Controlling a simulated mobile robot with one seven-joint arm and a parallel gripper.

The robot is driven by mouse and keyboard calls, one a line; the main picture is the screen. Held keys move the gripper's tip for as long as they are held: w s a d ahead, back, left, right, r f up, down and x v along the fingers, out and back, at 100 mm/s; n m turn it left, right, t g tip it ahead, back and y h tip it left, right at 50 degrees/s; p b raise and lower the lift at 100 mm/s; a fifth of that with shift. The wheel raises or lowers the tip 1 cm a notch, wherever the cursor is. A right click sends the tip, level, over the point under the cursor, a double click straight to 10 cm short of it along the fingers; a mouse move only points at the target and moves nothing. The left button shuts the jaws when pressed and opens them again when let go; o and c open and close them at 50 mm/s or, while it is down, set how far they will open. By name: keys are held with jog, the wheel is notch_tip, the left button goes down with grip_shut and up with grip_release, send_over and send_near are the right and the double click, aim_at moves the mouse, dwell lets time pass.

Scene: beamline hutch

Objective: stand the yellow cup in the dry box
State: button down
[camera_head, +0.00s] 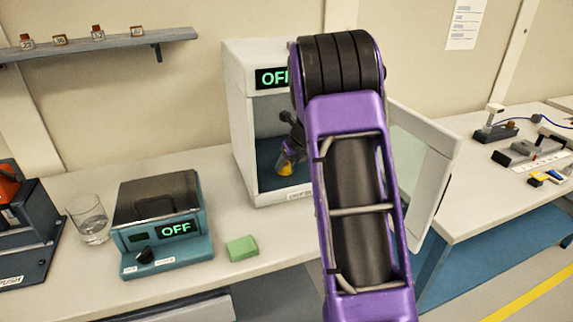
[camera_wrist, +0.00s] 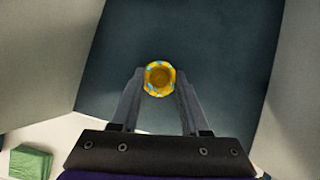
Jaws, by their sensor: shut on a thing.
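The yellow cup (camera_wrist: 159,78) is between the fingertips of my gripper (camera_wrist: 159,86) in the wrist view, its round top facing the camera. My gripper is shut on it. In the head view the yellow cup (camera_head: 286,168) shows small, inside the white dry box (camera_head: 240,120), with my gripper (camera_head: 285,160) around it. The dry box's door (camera_head: 425,180) stands open to the right and its display reads OFF. The box's dark floor (camera_wrist: 215,50) lies under the cup. I cannot tell whether the cup touches it. My arm hides much of the box.
A green sponge-like block (camera_head: 242,248) lies in front of the box. Left of it stand a teal device (camera_head: 165,225) reading OFF and a glass (camera_head: 88,220). A shelf with small jars (camera_head: 98,33) hangs above. A second table (camera_head: 500,190) is at right.

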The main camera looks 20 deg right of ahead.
jog(key=shift+c, duration=2)
grip_release()
jog(key=shift+s+r, duration=0.1)
jog(key=shift+r, duration=0.2)
jog(key=p+v, duration=0.1)
jog(key=v, duration=0.6)
jog(key=shift+s, duration=0.1)
